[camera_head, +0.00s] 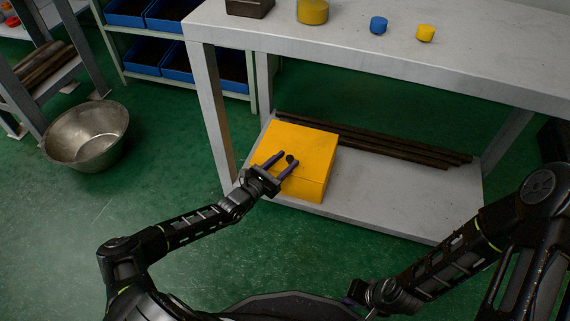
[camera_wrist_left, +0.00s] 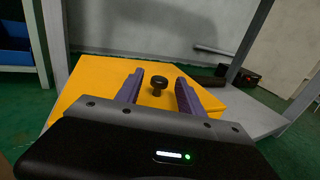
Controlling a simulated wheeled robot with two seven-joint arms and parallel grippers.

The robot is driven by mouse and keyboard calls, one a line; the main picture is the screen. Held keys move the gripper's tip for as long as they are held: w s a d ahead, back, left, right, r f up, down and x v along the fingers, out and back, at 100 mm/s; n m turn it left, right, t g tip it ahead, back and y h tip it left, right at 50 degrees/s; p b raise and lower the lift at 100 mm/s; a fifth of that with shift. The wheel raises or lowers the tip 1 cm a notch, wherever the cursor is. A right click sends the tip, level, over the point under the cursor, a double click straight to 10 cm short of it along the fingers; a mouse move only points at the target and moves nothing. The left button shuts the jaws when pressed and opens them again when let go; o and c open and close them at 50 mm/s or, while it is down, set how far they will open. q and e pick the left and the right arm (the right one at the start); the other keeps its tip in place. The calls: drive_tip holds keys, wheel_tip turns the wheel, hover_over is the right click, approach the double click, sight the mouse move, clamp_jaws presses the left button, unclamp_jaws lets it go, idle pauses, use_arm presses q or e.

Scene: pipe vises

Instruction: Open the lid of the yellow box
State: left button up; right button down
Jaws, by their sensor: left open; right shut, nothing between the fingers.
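The yellow box (camera_head: 308,147) sits on the lower shelf of the grey table, and its lid looks shut. A dark round knob (camera_head: 290,158) stands on top of the lid. My left gripper (camera_head: 280,160) is open over the lid, with its purple fingers pointing toward the knob. In the left wrist view the knob (camera_wrist_left: 158,84) shows between the two spread fingertips (camera_wrist_left: 158,79), touching neither as far as I can see. My right gripper (camera_head: 356,292) is low at the bottom, far from the box, shut and empty, and partly hidden by its arm.
The grey table's top (camera_head: 375,45) overhangs the box, and its front leg (camera_head: 212,115) stands left of it. Dark pipes (camera_head: 400,150) lie behind and right of the box on the lower shelf. A metal bowl (camera_head: 86,137) stands on the green floor at left.

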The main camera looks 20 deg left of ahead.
use_arm(q)
drive_tip(key=shift+c, duration=0.2)
clamp_jaws()
idle(0.3)
idle(1.0)
